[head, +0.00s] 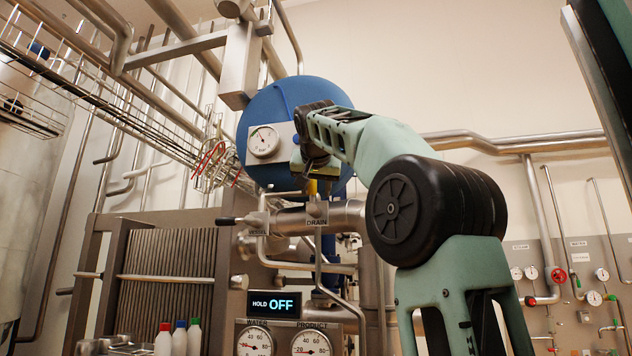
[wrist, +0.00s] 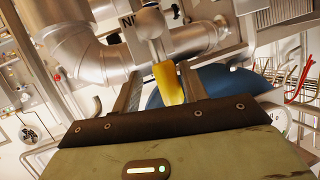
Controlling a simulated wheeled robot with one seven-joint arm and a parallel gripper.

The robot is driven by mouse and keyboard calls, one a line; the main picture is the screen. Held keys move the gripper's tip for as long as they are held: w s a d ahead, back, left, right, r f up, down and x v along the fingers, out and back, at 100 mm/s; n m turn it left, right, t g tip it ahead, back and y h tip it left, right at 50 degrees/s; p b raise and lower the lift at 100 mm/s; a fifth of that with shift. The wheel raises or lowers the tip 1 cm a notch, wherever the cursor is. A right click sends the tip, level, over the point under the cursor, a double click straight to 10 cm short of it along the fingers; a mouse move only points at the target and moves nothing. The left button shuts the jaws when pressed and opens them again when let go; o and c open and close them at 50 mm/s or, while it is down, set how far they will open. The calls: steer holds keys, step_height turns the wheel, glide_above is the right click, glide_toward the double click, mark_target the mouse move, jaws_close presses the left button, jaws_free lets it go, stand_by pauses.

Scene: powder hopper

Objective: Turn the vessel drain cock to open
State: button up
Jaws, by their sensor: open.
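The drain cock has a yellow handle (wrist: 168,83) on a metal stem, beside a partly visible label. In the head view the yellow handle (head: 312,188) shows just above the DRAIN label (head: 317,222), partly hidden by my gripper (head: 319,178). My gripper (wrist: 160,70) is open in the wrist view, with the yellow handle between its two fingers, closer to the right one. I cannot tell whether either finger touches it. The blue vessel (head: 277,100) is behind my gripper and also shows in the wrist view (wrist: 225,85).
A black-handled lever (head: 230,221) sits left of the drain, by the VESSEL label (head: 257,231). Steel pipes run close around the cock. A wire cable tray (head: 95,85) crosses the upper left.

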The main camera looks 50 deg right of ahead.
steer(key=b+v, duration=0.1)
steer(key=v, duration=1.6)
steer(key=shift+s+a, duration=0.15)
steer(key=shift+s, duration=0.05)
steer(key=shift+f, duration=0.1)
